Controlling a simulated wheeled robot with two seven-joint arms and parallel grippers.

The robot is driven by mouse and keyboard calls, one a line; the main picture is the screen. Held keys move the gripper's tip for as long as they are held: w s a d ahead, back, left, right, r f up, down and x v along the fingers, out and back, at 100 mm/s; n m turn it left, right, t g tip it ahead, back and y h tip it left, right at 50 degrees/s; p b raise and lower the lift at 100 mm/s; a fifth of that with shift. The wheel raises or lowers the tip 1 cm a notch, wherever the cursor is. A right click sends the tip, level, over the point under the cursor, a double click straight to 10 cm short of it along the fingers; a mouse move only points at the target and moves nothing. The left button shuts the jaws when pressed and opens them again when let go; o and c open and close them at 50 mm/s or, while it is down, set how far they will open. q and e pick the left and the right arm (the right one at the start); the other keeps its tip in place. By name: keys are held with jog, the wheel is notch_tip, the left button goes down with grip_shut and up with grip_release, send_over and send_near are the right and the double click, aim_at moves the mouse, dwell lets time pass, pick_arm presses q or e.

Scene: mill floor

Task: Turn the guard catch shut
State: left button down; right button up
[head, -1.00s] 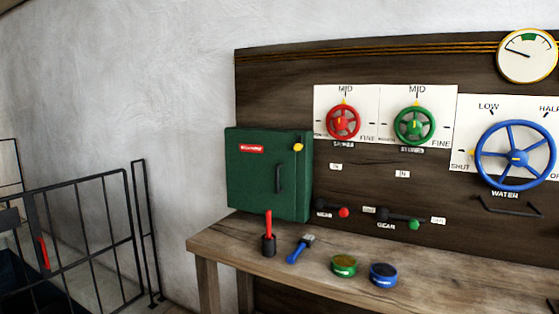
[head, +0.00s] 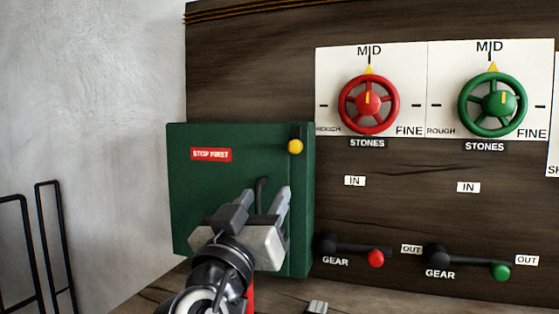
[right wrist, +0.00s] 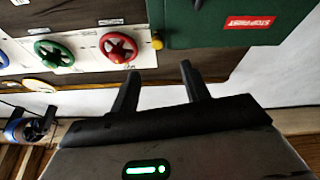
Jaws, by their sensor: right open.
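The green guard box (head: 205,205) with a red "STOP FIRST" label (head: 211,155) is mounted on the dark board and appears closed. Its catch, a short black bar with a yellow knob (head: 295,146), is at the upper right of its front, knob at the lower end. My right gripper (head: 264,192) is open and empty in front of the box's lower part, below the knob, partly hiding the black door handle (head: 262,190). In the right wrist view, the picture is upside down; the knob (right wrist: 157,41) appears beyond the open fingers (right wrist: 160,72). My left gripper is not in view.
Right of the box are a red handwheel (head: 369,104), a green handwheel (head: 492,103), and gear levers with a red knob (head: 376,258) and a green knob (head: 501,271). The wooden bench (head: 150,292) lies below. A black railing (head: 50,250) stands at left.

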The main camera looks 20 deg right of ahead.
aim_at(294, 150)
jog(key=p+x, duration=0.1)
jog(key=x, duration=0.6)
jog(key=p+x, duration=0.2)
jog(key=x, duration=0.6)
jog(key=shift+s+d+r, duration=0.15)
jog(key=shift+d+r, duration=0.1)
jog(key=shift+r, duration=0.05)
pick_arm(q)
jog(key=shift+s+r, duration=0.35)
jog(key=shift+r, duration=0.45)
pick_arm(e)
jog(key=c, duration=1)
